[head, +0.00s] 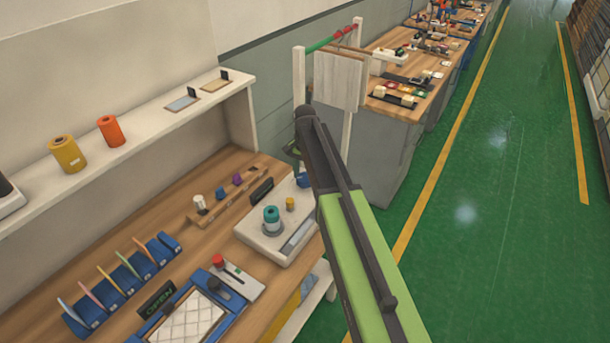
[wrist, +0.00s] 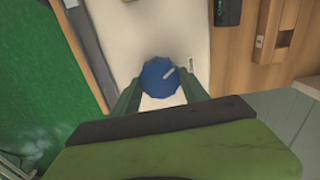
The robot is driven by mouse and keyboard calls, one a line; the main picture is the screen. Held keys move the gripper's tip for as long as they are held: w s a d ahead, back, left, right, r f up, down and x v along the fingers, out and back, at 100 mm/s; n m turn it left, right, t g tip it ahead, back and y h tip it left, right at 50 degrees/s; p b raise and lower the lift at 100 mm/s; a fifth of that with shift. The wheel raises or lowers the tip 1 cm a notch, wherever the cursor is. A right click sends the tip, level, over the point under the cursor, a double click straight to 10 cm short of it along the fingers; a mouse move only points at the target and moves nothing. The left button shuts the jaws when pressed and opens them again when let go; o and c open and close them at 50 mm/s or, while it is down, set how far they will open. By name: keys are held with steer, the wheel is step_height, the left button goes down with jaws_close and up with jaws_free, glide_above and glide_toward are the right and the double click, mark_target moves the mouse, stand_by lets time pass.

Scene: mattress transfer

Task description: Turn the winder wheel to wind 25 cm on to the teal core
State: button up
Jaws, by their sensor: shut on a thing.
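The winder (head: 262,242) is a pale box on the wooden bench, with a teal core (head: 271,214) standing upright on it. The blue winder wheel (wrist: 160,77) has a scalloped rim and a light pointer mark aimed to the upper right in the wrist view. A bit of its blue shows beside my arm in the head view (head: 304,181). My gripper (wrist: 160,94) is shut on the wheel, one green finger on each side. In the head view my arm hides most of the gripper and the winder's far end. The winder's readout is not legible.
A small yellow spool (head: 290,203) stands on the winder near the teal core. A wooden rack (head: 225,205) with small pieces lies behind it. A red-knobbed device (head: 218,261) and an OPEN sign (head: 157,300) are nearer. Green floor (head: 480,250) lies clear to the right.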

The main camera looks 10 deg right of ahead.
mark_target(305, 177)
steer(key=m, duration=0.4)
steer(key=shift+s+m, duration=0.15)
steer(key=shift+m, duration=2.75)
steer(key=o, duration=1.4)
steer(key=shift+c, duration=0.2)
step_height(305, 177, up, 17)
steer(key=p, duration=1.7)
steer(key=shift+r, duration=0.2)
